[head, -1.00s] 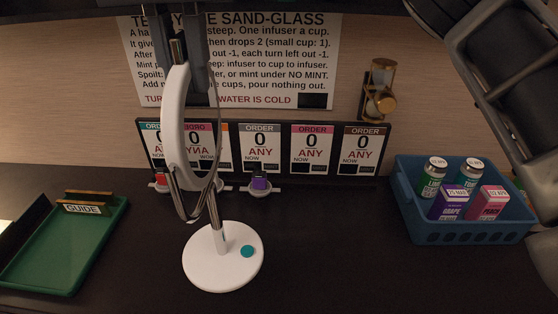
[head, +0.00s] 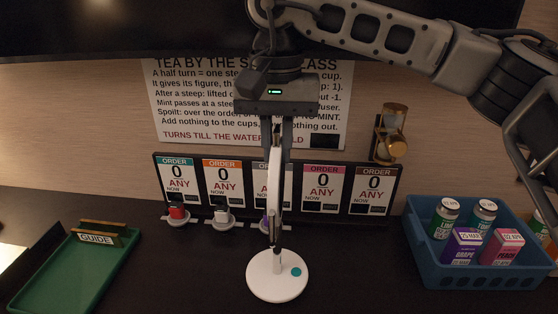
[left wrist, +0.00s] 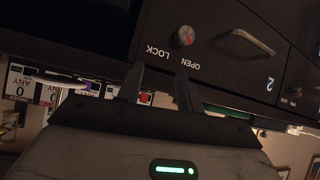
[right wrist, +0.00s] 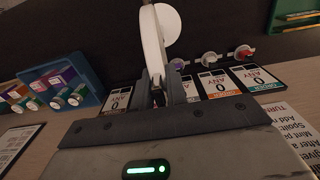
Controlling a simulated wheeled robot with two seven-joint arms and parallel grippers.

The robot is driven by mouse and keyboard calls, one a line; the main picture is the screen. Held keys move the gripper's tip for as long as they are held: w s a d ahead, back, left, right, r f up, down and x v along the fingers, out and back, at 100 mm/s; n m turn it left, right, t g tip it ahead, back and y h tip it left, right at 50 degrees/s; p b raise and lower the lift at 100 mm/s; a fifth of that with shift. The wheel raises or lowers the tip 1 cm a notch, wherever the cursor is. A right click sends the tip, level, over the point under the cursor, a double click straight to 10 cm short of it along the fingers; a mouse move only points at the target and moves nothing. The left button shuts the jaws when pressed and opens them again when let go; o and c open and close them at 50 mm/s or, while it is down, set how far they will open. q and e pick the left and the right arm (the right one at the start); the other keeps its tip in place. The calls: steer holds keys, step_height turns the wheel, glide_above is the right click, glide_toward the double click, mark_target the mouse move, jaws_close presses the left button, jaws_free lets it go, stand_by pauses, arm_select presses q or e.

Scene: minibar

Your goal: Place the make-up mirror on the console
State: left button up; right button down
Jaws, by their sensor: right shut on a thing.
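The make-up mirror has a white round base (head: 265,282) with a teal button, a metal stem and a white-rimmed head (head: 274,180) seen edge-on. My right gripper (head: 277,135) comes from above and is shut on the top of the mirror head, with the mirror hanging upright below it. The mirror also shows in the right wrist view (right wrist: 152,45), between the fingers. The base is over or on the dark console (head: 180,285); I cannot tell whether it touches. My left gripper (left wrist: 158,90) is open and empty, facing a dark cabinet front with a lock knob.
Order cards (head: 222,183) with small coloured items in front stand behind the mirror. A green tray (head: 70,285) with a guide sign is at left. A blue basket (head: 470,275) of cans and cartons is at right. A sand-glass (head: 391,135) hangs on the wall.

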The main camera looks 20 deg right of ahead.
steer(key=shift+w+d+f, duration=0.1)
steer(key=shift+f, duration=0.75)
steer(key=shift+w+d+f, duration=0.1)
steer(key=shift+f, duration=0.75)
steer(key=shift+s+f, duration=0.1)
steer(key=c, duration=1.4)
jaws_free()
steer(key=shift+f, duration=0.1)
steer(key=shift+r, duration=0.3)
step_height(320, 180, up, 12)
steer(key=shift+f, duration=0.15)
